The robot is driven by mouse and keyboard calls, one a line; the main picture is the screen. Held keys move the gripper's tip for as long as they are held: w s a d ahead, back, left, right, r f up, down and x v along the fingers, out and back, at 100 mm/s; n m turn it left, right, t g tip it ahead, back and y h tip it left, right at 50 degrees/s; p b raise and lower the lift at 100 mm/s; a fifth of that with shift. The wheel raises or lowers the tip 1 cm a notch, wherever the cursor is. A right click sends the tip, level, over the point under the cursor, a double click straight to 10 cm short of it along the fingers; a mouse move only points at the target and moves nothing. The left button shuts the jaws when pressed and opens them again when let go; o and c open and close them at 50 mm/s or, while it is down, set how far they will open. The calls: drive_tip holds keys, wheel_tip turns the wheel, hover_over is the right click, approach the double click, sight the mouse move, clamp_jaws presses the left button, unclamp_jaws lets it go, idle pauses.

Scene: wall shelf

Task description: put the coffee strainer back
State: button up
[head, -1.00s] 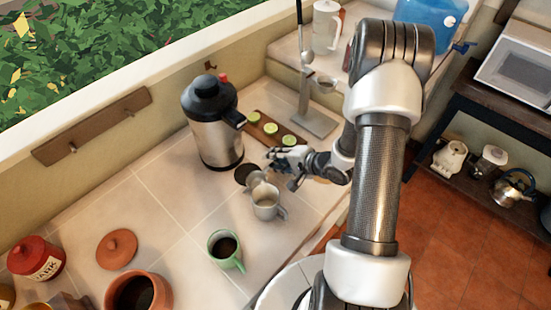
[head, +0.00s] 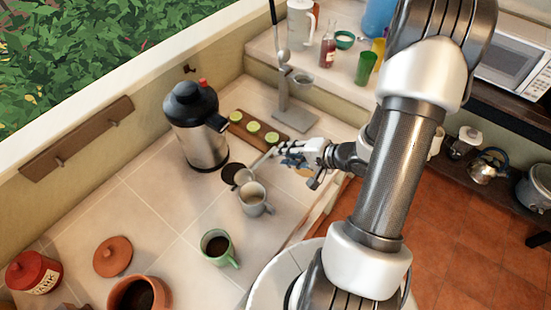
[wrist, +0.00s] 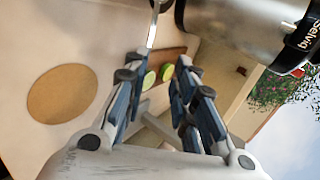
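The coffee strainer (head: 244,177) is a small grey metal piece between the white mug (head: 254,196) and a dark round patch on the counter. Its thin handle slants up toward my gripper (head: 284,156). In the wrist view, a thin metal handle (wrist: 152,28) shows just beyond the fingertips of my gripper (wrist: 160,76). The strainer's bowl is not clear in the wrist view. I cannot tell whether it touches the mug. A metal stand (head: 294,115) with a small ring stands behind my gripper.
The steel airpot (head: 197,130) and a board with lime slices (head: 252,127) stand near the wall. A green mug (head: 218,246) with dark drink is in front. A tan disc (wrist: 62,93) lies beside my gripper. The counter's left middle is clear.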

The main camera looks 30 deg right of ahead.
drive_tip(key=w+d+r+n+g+h, duration=0.1)
drive_tip(key=w+d+r+n+h, duration=0.15)
drive_tip(key=r, duration=0.25)
drive_tip(key=w+d+r+n+g+h, duration=0.1)
drive_tip(key=r+n+h, duration=0.1)
drive_tip(key=r+h, duration=0.25)
drive_tip(key=s+a+r+n+h, duration=0.15)
drive_tip(key=s+r, duration=0.25)
drive_tip(key=r, duration=0.5)
drive_tip(key=s+a+r+n+g+y, duration=0.1)
drive_tip(key=s+a+r+n+y, duration=0.1)
drive_tip(key=s+a, duration=0.6)
drive_tip(key=s+a+r+n+g+y, duration=0.2)
drive_tip(key=s+a+r+n, duration=0.1)
drive_tip(key=s+a, duration=0.5)
drive_tip(key=shift+s+a+r+n, duration=0.2)
drive_tip(key=shift+a+r+n, duration=0.05)
drive_tip(key=shift+a+n, duration=0.65)
drive_tip(key=shift+d, duration=0.1)
wheel_tip(320, 180, down, 4)
drive_tip(key=b, duration=0.4)
